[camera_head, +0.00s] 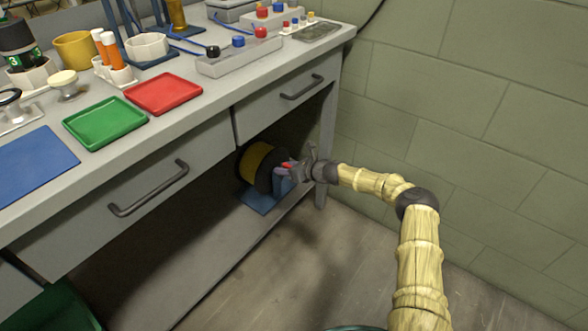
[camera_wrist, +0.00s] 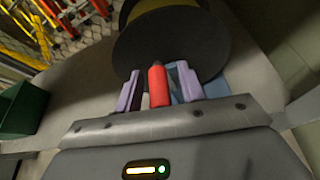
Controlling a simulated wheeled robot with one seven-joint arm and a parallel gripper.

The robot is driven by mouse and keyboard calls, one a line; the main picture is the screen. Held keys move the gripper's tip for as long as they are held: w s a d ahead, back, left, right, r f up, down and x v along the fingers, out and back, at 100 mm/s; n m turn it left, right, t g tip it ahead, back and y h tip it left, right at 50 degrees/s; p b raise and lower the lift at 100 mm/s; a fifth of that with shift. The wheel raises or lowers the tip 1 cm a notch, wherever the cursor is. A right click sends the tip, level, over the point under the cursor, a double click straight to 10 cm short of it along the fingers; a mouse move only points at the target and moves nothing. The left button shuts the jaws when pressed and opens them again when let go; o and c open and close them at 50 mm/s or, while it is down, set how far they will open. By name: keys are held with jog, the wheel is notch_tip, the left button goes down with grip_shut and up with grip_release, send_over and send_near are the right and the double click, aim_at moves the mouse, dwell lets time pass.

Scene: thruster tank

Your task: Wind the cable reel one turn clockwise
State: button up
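The cable reel (camera_head: 262,163) has dark round flanges with yellow cable wound between them. It sits on a blue stand (camera_head: 257,199) on the shelf under the bench. In the wrist view the reel's dark flange (camera_wrist: 172,45) fills the upper middle. A red crank handle (camera_wrist: 158,87) points from the flange toward my wrist. My gripper (camera_wrist: 160,80) has its two pale purple fingers on either side of the handle. Narrow gaps show beside the handle, so the fingers look open around it. In the head view my gripper (camera_head: 288,170) is at the reel's right side, partly hiding the handle.
The bench's drawer front (camera_head: 150,185) and lower shelf (camera_head: 225,235) frame the reel. A bench leg (camera_head: 327,150) stands close behind my wrist. A brick wall (camera_head: 480,110) is at the right. Trays and devices lie on the bench top. A green bin (camera_head: 50,310) stands at lower left.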

jog(key=p+v, duration=0.6)
jog(key=v, duration=1.1)
jog(key=shift+d, duration=0.15)
jog(key=s+a+r+n+g+h, duration=0.2)
jog(key=s+a+n+g, duration=0.1)
jog(key=s+n, duration=0.4)
jog(key=s+a+r+n+g+h, duration=0.1)
jog(key=s+a+n+g+h, duration=0.15)
jog(key=s+n, duration=0.35)
jog(key=s+d+r+n+h, duration=0.3)
jog(key=s+d+r+n, duration=0.2)
jog(key=s+r+n, duration=0.4)
jog(key=s+d+r+n+h, duration=0.45)
jog(key=s+r, duration=0.35)
jog(key=s, duration=0.4)
notch_tip(320, 180, up, 38)
jog(key=p, duration=3.9)
jog(key=shift+d+y, duration=0.2)
jog(key=shift+y, duration=0.2)
